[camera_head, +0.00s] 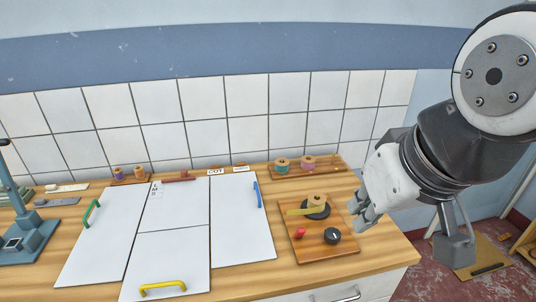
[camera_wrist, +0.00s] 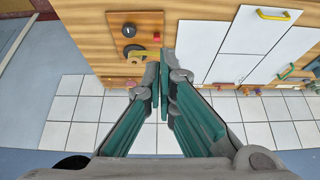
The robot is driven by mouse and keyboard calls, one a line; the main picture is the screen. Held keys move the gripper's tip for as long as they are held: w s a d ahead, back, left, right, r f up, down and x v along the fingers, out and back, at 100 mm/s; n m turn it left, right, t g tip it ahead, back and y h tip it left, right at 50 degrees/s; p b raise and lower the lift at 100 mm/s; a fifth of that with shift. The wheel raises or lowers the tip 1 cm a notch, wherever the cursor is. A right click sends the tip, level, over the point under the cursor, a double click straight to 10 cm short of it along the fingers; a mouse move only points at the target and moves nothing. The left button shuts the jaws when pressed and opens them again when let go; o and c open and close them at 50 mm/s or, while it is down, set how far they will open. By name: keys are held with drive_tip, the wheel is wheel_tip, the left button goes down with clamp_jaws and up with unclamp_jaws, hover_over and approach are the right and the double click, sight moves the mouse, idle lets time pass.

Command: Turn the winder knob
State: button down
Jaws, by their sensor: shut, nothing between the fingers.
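A wooden board (camera_head: 306,250) lies on the right part of the worktop. A round black knob with a pale mark (camera_head: 333,236) sits on its front right; it also shows in the wrist view (camera_wrist: 129,30). I take this as the winder knob. Behind it are a black disc with a wooden spool (camera_head: 318,200) and a yellow strip. A small red knob (camera_head: 300,233) is to its left. My gripper (camera_head: 362,216) is shut and empty, to the right of the board and apart from the knob. In the wrist view its fingertips (camera_wrist: 159,72) are together.
White panels with a green handle (camera_head: 91,213), a yellow handle (camera_head: 162,287) and a blue handle (camera_head: 257,194) lie to the left. A rack with spools (camera_head: 307,167) stands behind the board by the tiled wall. The worktop's right edge is close to my gripper.

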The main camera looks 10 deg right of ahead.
drive_tip(key=c, duration=1.5)
unclamp_jaws()
drive_tip(key=shift+w, duration=0.25)
drive_tip(key=shift+c, duration=0.2)
drive_tip(key=o, duration=0.5)
drive_tip(key=w+m, duration=0.1)
drive_tip(key=w, duration=0.1)
drive_tip(key=w+f+m+g+y, duration=0.1)
drive_tip(key=w+m, duration=0.1)
drive_tip(key=w+d+m, duration=0.1)
drive_tip(key=w, duration=0.1)
drive_tip(key=shift+w+f+m+g, duration=0.25)
drive_tip(key=shift+f+m+g, duration=0.1)
drive_tip(key=shift+m+g, duration=0.05)
drive_tip(key=shift+o, duration=0.2)
drive_tip(key=m+g+h, duration=0.1)
drive_tip(key=m+g, duration=0.3)
drive_tip(key=m, duration=0.9)
hover_over(333, 232)
wheel_tip(333, 232, down, 17)
wheel_tip(333, 232, down, 13)
drive_tip(key=shift+f+p, duration=0.2)
drive_tip(key=shift+p, duration=0.8)
drive_tip(key=c, duration=1.2)
